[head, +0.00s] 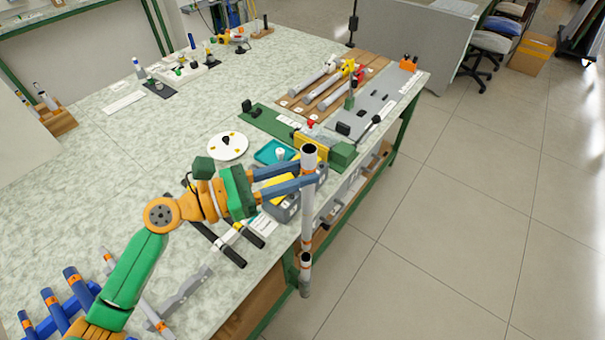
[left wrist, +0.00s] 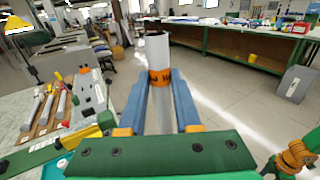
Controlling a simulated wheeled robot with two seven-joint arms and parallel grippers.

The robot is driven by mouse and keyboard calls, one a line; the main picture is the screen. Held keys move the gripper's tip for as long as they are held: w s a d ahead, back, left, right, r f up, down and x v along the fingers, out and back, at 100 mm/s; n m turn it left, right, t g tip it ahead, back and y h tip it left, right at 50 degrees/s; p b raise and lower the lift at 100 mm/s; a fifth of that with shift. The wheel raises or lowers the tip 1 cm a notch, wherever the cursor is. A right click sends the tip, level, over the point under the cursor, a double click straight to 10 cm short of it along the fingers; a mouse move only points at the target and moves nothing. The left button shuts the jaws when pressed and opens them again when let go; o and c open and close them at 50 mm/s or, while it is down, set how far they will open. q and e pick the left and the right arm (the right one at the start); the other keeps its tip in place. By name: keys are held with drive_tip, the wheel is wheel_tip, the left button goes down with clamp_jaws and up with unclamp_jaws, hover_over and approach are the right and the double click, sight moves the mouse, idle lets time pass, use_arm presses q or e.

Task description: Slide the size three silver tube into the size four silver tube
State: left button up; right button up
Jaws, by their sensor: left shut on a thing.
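My left gripper (head: 318,171) is shut around the upper part of a silver tube (head: 308,215), held upright past the bench's front edge. In the left wrist view the tube (left wrist: 158,50) has a dark-marked orange band between the fingers and an open top. A second silver tube (head: 305,281), with an orange band near its top, stands upright directly below the held tube's lower end. Its dark opening shows; I cannot tell whether the ends touch. What supports it is not visible. I cannot read the size marks. My right gripper is not visible.
The bench (head: 150,130) has blue tubes (head: 75,280) and silver ones at front left. A white disc (head: 228,146), a teal tray (head: 273,152) and a green fixture (head: 343,154) lie beyond the gripper. Floor (head: 440,240) right of the bench is clear.

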sight(302, 193)
use_arm(q)
drive_tip(key=shift+s+r, duration=0.1)
drive_tip(key=shift+r, duration=0.05)
wheel_tip(302, 193, down, 6)
drive_tip(key=b, duration=0.4)
idle(0.5)
drive_tip(key=shift+p, duration=0.3)
idle(0.5)
drive_tip(key=shift+p, duration=0.35)
idle(0.3)
